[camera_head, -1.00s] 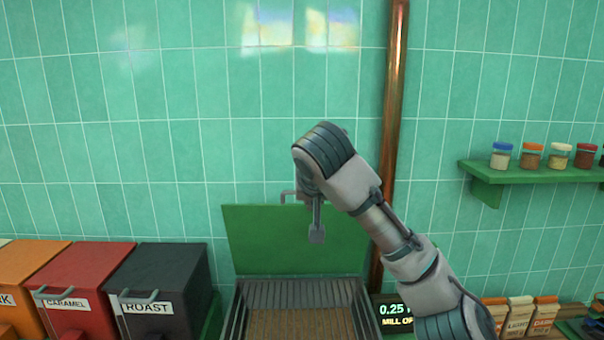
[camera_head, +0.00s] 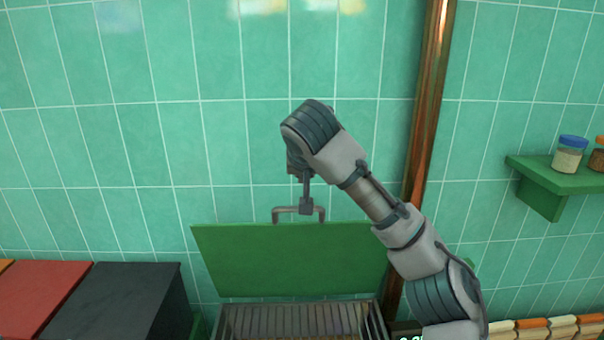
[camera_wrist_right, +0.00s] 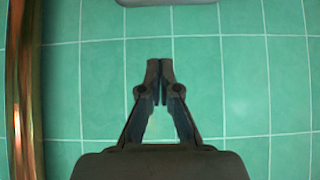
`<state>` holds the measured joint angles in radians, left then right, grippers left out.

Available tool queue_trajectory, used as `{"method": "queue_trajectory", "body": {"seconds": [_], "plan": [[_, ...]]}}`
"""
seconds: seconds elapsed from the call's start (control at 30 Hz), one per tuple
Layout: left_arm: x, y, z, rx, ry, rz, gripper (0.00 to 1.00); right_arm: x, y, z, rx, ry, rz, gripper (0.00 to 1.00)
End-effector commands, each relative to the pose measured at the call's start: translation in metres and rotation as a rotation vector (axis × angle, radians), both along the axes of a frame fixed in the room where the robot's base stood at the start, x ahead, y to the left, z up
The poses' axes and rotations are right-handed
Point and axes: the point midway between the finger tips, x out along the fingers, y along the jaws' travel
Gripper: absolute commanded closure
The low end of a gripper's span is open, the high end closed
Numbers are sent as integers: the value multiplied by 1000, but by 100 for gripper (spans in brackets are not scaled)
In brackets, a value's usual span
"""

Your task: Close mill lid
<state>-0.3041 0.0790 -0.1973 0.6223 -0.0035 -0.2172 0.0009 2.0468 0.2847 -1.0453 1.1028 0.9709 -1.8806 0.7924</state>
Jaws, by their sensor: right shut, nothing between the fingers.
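The mill's green lid (camera_head: 285,265) stands open, raised upright behind the hopper. Its grey bar handle (camera_head: 281,213) sticks up from the top edge. The ribbed metal hopper (camera_head: 262,317) shows below, cut off by the bottom of the head view. My right gripper (camera_head: 306,208) hangs down at the handle and overlaps it in the picture; I cannot tell whether they touch. In the right wrist view, the right gripper (camera_wrist_right: 160,64) is shut and empty, with tiled wall beyond. My left gripper is not in view.
A copper pipe (camera_head: 428,120) runs up the wall to the right of the lid. A dark bin (camera_head: 120,300) and a red bin (camera_head: 40,295) stand at left. A green shelf (camera_head: 550,182) with jars (camera_head: 570,155) is at right. Several bags (camera_head: 563,325) line the lower right.

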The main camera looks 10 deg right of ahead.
Motion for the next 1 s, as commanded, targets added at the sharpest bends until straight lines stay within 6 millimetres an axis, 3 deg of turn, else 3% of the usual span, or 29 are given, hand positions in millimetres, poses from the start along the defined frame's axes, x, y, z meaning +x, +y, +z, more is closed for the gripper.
{"method": "queue_trajectory", "body": {"seconds": [0.33, 0.6, 1.0], "plan": [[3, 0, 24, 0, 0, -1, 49, 53, -10, -50, -2, 2, 1, 100], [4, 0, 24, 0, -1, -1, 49, 22, -4, -63, -1, -1, 2, 100], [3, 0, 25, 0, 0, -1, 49, 17, -3, -69, 0, 2, 1, 100]]}}
